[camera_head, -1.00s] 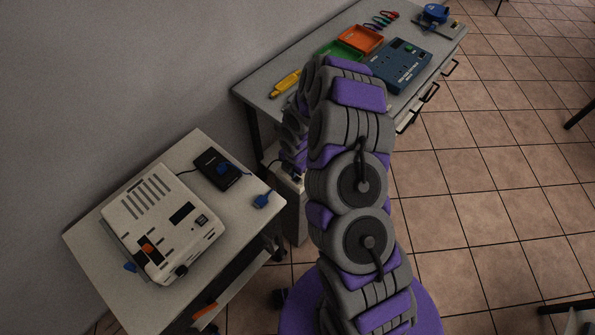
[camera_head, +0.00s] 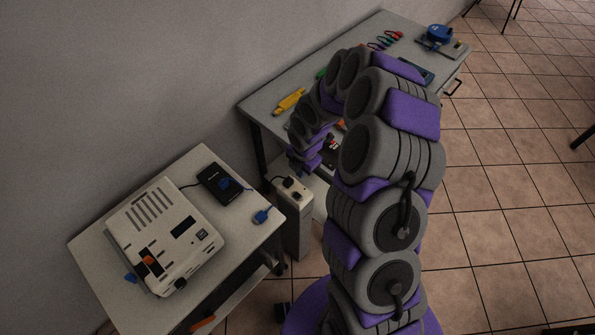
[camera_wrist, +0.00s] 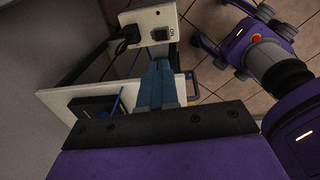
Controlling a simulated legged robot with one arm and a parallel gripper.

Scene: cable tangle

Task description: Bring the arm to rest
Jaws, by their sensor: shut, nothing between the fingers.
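My arm rises from the bottom of the head view, bends over at the top and hangs down beside the far bench. Its end is by the white box with a black plug (camera_head: 294,195) that stands between the two tables. In the wrist view my gripper (camera_wrist: 158,75) shows as two blue-grey fingers shut together with nothing between them. The fingers point toward the white box (camera_wrist: 150,27), which carries a black plug and a socket. I cannot tell whether they touch it. The fingertips are not clear in the head view.
The near table (camera_head: 92,243) holds a cream device (camera_head: 165,235), a black adapter (camera_head: 219,182) and a blue connector (camera_head: 262,215). The far bench (camera_head: 262,102) holds a yellow tool (camera_head: 290,101) and a blue item (camera_head: 438,34). Tiled floor (camera_head: 500,220) is open on the right.

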